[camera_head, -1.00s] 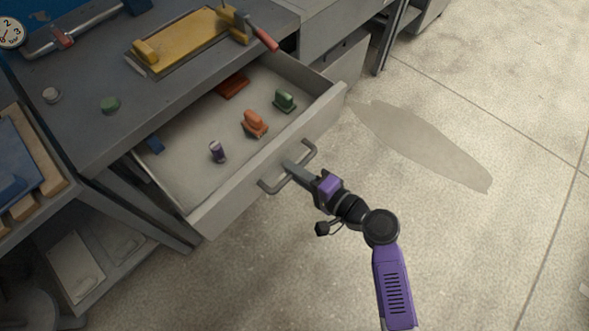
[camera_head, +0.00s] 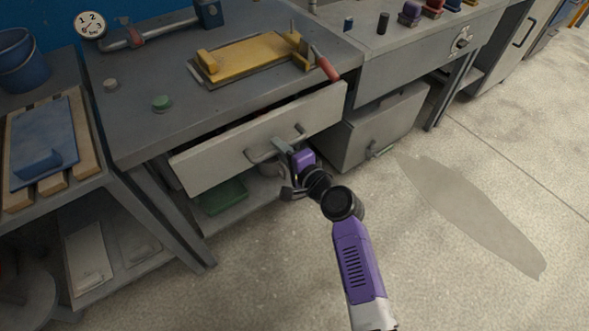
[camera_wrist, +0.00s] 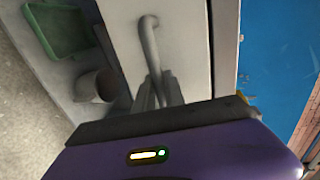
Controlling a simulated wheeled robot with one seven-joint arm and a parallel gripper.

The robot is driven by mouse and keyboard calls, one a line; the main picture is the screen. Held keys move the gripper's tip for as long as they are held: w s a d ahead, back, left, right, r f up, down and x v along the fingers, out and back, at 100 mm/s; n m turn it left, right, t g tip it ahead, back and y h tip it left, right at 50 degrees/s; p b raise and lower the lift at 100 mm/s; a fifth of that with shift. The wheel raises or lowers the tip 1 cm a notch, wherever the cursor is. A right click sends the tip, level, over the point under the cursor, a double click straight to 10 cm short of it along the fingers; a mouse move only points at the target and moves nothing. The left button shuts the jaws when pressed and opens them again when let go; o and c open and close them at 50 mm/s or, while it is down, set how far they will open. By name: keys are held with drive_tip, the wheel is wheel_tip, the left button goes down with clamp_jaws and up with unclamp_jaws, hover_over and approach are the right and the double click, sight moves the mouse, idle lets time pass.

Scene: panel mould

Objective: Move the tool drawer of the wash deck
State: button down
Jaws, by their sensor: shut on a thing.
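The tool drawer (camera_head: 215,163) is a light grey drawer under the grey wash deck (camera_head: 145,135). It stands nearly shut, with a narrow dark gap along its top edge, and its contents are hidden. My gripper (camera_head: 281,146) is shut on the drawer's bar handle (camera_head: 262,157), near the middle of the bar. In the wrist view, the fingers (camera_wrist: 158,92) close around the handle (camera_wrist: 148,32) in front of the pale drawer front (camera_wrist: 185,40).
A lower shelf holds a green tray (camera_head: 222,197). Another drawer unit (camera_head: 375,130) stands at right.

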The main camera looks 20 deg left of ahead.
drive_tip(key=shift+r+b+x, duration=0.15)
drive_tip(key=shift+b+x, duration=0.15)
drive_tip(key=shift+x, duration=0.5)
drive_tip(key=shift+r+b+x, duration=0.2)
drive_tip(key=shift+b+x, duration=0.05)
drive_tip(key=shift+x, duration=0.55)
drive_tip(key=c, duration=1.4)
unclamp_jaws()
drive_tip(key=shift+w+a, duration=0.1)
drive_tip(key=shift+c, duration=0.2)
drive_tip(key=p+v, duration=0.2)
drive_tip(key=v, duration=0.6)
drive_tip(key=shift+f, duration=0.1)
